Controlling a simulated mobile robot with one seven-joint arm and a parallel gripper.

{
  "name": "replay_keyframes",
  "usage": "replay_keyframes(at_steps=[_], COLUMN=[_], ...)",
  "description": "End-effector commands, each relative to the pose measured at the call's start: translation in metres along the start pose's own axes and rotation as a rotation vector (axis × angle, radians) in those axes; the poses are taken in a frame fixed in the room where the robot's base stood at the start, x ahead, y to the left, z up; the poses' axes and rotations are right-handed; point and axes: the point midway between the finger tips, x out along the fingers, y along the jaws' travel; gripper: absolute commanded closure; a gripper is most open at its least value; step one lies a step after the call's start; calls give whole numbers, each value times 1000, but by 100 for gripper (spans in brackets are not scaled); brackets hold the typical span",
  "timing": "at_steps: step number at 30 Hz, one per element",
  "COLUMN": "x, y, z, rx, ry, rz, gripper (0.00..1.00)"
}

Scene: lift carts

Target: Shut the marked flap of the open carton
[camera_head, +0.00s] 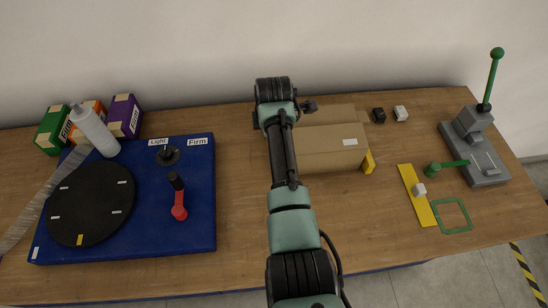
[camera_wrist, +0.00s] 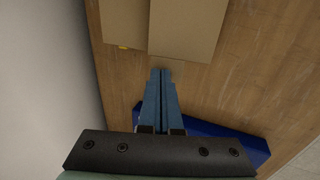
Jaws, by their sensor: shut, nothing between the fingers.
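The brown cardboard carton (camera_head: 318,160) lies on the table just right of my arm. A flap (camera_head: 330,115) extends toward the wall, and a white label (camera_head: 350,142) is on the carton's upper surface near its right end. A yellow piece (camera_head: 369,162) shows at its right end. In the wrist view the carton (camera_wrist: 186,26) is at the top, with a separate brown panel (camera_wrist: 122,20) to its left. My gripper (camera_wrist: 162,72) has its blue fingers together and empty, with the tips just short of the carton's near edge in that view. In the head view my arm hides the carton's left end.
A blue board (camera_head: 200,238) with a black disc and red-handled lever is at left, with several small boxes and a white bottle (camera_head: 94,130) behind. At right are a yellow strip (camera_head: 414,197), a green square outline (camera_head: 452,215) and a grey lever press (camera_head: 475,145).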

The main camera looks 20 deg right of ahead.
Motion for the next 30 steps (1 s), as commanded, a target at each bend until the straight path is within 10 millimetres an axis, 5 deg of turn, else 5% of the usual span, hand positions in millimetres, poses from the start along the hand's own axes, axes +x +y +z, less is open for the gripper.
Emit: replay_keyframes(at_steps=[17,30], x=[9,-6], y=[1,7], z=[0,0], rx=[1,1], ry=[0,0], rz=[3,3], gripper=[100,100])
